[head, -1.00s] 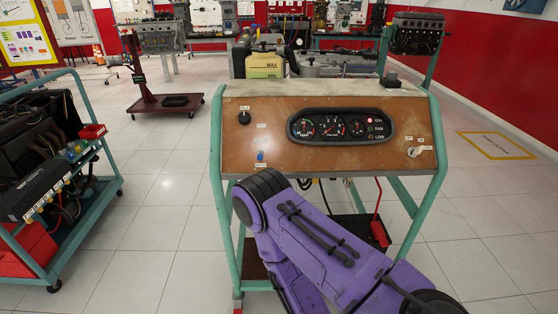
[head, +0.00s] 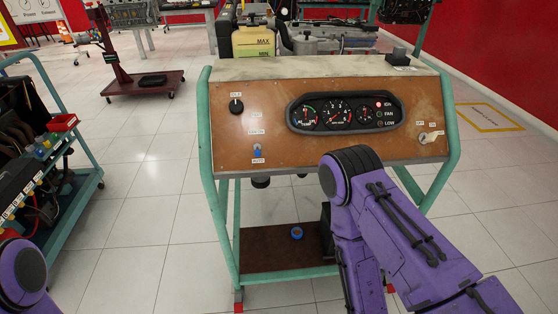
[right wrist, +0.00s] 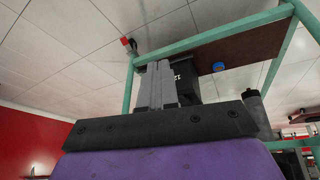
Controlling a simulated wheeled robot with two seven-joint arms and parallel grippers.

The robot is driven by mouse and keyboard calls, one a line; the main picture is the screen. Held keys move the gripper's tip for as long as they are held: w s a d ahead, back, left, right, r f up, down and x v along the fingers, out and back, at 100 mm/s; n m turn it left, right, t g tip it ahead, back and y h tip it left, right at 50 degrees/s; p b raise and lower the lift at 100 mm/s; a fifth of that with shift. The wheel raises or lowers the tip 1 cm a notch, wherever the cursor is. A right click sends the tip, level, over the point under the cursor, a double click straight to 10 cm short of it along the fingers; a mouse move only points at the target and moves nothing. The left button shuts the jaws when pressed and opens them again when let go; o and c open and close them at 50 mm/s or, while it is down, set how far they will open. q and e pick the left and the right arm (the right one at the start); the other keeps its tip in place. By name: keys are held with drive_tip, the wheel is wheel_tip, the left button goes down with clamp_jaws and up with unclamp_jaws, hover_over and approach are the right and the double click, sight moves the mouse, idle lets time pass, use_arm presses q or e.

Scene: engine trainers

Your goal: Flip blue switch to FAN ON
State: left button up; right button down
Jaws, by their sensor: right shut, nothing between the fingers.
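The blue switch (head: 258,152) is on the brown panel (head: 300,90) of the engine trainer, low on its left side. A small label sits above it and one reading AUTO below; which way its lever tilts is too small to tell. The FAN lamp (head: 380,114) on the gauge cluster looks dark, and a red lamp above it is lit. My right gripper (right wrist: 156,85) shows in the right wrist view, fingers together and empty. In the head view my right arm hides it, below and right of the switch. My left gripper is out of view.
A black knob (head: 236,105) is above and left of the switch, and a key switch (head: 430,137) is at the panel's right. The teal frame (head: 207,150) edges the panel. A tool cart (head: 80,190) stands at left. Floor between is clear.

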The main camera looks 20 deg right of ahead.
drive_tip(key=w+a+r+m+t+y, duration=0.3)
drive_tip(key=w+r+m+t, duration=0.25)
drive_tip(key=w+r, duration=0.35)
drive_tip(key=w+a+r+m+t+y, duration=0.35)
drive_tip(key=w+r+m, duration=0.35)
drive_tip(key=w, duration=0.4)
drive_tip(key=w+r+m+t+y, duration=0.1)
drive_tip(key=w+r+m+t, duration=0.2)
drive_tip(key=r, duration=1)
drive_tip(key=m+t, duration=0.3)
drive_tip(key=shift+w+a+b, duration=0.2)
drive_tip(key=shift+b, duration=0.1)
drive_tip(key=shift+f+y, duration=0.1)
drive_tip(key=shift+y, duration=0.15)
drive_tip(key=b, duration=0.1)
approach(257, 150)
wheel_tip(257, 150, down, 4)
drive_tip(key=w+d, duration=0.2)
drive_tip(key=w, duration=0.1)
drive_tip(key=shift+w+a+r+p, duration=0.65)
drive_tip(key=shift+w+a+r, duration=0.5)
drive_tip(key=shift+w+a, duration=0.25)
